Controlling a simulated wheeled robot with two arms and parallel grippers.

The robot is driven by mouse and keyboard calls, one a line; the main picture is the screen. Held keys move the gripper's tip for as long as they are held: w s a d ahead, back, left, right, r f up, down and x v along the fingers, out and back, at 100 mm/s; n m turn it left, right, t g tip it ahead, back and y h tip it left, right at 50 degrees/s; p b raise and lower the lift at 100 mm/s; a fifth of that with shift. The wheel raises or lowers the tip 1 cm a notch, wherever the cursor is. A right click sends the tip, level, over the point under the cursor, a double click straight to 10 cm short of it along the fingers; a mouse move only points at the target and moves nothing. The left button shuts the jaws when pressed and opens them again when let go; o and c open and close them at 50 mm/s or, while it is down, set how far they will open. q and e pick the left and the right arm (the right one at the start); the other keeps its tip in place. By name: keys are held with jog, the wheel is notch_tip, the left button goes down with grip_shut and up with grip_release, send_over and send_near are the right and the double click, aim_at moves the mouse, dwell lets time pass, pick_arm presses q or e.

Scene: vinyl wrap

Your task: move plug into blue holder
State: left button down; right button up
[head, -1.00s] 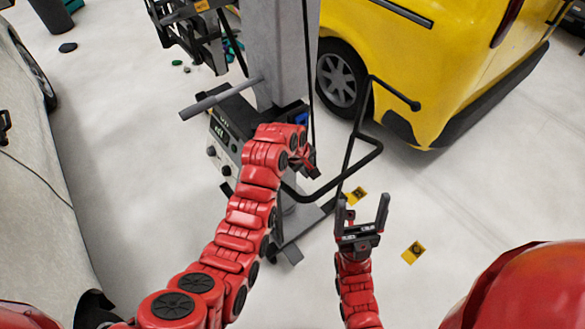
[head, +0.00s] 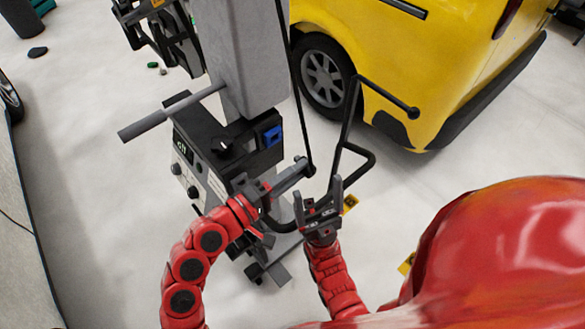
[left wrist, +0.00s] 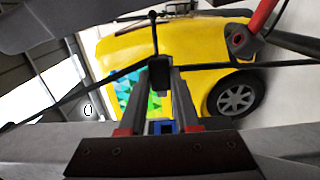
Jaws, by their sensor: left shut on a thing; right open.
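The blue holder (head: 272,136) sits on the dark top of the machine, on its right side. It also shows small and low in the left wrist view (left wrist: 163,127), between my fingers. My left gripper (head: 303,166) is to the right of and below the holder, in the head view. It is shut on the black plug (left wrist: 160,74), which shows at the fingertips in the left wrist view, with a dark cable running from it. The plug is apart from the holder. My right gripper (head: 318,197) is open and empty, lower than the left one.
The grey column (head: 240,60) and the machine's control box (head: 195,165) stand beside my left arm. A grey bar (head: 165,115) juts left. A black bent tube frame (head: 350,130) is near both grippers. A yellow van (head: 440,70) is behind.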

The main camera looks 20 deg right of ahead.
pick_arm(q)
jog(key=w+a+b, duration=0.2)
jog(key=w, duration=0.4)
jog(key=shift+w+a, duration=0.3)
jog(key=shift+w, duration=0.15)
dwell(1.1)
jog(key=shift+w+a+b, duration=0.2)
jog(key=shift+w+b, duration=0.2)
jog(key=shift+w, duration=0.1)
dwell(0.9)
jog(key=shift+w, duration=0.1)
dwell(0.8)
jog(key=c, duration=0.5)
grip_release()
jog(key=shift+w+a, duration=0.1)
jog(key=shift+c, duration=0.2)
